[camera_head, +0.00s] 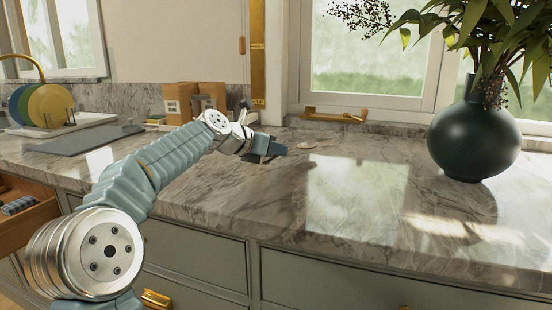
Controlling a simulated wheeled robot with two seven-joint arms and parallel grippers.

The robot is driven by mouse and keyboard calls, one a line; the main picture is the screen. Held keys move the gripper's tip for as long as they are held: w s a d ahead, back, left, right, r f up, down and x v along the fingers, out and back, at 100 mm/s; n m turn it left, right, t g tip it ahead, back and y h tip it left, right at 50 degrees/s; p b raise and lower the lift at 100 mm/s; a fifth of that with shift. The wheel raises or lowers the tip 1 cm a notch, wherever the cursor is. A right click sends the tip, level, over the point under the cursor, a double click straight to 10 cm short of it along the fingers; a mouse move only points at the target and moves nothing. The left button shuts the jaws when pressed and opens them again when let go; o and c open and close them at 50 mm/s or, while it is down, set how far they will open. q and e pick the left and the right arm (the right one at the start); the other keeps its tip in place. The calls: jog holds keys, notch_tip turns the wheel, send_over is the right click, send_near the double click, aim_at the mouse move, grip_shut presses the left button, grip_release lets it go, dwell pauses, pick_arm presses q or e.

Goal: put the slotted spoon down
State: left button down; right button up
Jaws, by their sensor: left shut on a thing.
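My left arm reaches in from the left over the marble countertop (240,190). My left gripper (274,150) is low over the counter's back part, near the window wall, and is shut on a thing. That thing is mostly hidden by the gripper and too small to make out clearly; I take it to be the slotted spoon. I cannot tell whether it touches the counter. My right gripper is not in view.
A small pale round item (307,144) lies just right of the gripper. A dark vase with leaves (473,140) stands at the right. Brown boxes (181,100) and a plate rack (62,125) are at the back left. A drawer (28,222) stands open. The counter's middle is clear.

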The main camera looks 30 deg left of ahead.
pick_arm(q)
notch_tip(320, 180, down, 2)
jog(key=shift+f, duration=0.1)
jog(key=c, duration=1.2)
grip_release()
